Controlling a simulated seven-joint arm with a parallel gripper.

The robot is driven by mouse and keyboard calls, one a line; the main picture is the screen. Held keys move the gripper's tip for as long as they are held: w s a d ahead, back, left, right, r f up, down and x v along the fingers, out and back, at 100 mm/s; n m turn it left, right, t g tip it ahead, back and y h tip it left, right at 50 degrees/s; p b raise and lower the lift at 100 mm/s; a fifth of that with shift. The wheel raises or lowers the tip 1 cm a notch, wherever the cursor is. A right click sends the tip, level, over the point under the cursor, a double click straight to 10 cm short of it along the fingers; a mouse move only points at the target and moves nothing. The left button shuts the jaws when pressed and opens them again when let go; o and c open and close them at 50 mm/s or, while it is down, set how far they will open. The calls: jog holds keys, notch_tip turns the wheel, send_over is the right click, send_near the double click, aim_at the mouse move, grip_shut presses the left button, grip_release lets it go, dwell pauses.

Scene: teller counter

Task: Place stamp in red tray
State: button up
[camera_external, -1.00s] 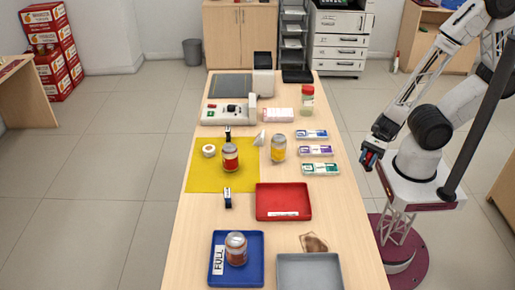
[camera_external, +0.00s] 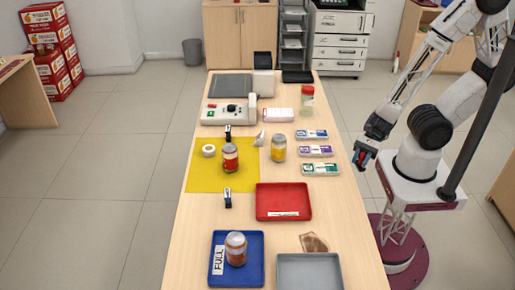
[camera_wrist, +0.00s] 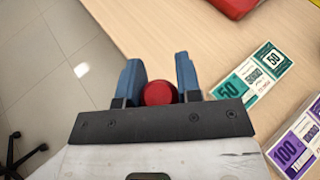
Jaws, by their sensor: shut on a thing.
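The red tray (camera_external: 283,200) lies on the counter with a white label at its front edge; a red corner of it (camera_wrist: 235,6) shows at the top of the wrist view. My gripper (camera_external: 363,158) is off the counter's right side, near the banknote bundles. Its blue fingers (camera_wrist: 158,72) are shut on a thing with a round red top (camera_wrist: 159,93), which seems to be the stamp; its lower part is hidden. The thing is apart from the tray.
Banknote bundles (camera_external: 320,169) lie near the right edge of the counter.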

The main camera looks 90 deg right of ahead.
jog(key=w+a+n+g, duration=0.1)
jog(key=w+a, duration=0.2)
jog(key=w, duration=0.5)
jog(key=w+a+n+g+y, duration=0.1)
jog(key=w+a, duration=0.3)
jog(key=w, duration=0.4)
jog(key=shift+w+g+y, duration=0.2)
jog(key=shift+g+y, duration=0.1)
jog(key=shift+f, duration=0.1)
send_over(281, 206)
jog(key=shift+w+a+f, duration=0.1)
jog(key=shift+f, duration=0.65)
jog(key=shift+f, duration=1.75)
jog(key=shift+f, duration=0.1)
jog(key=o, duration=1)
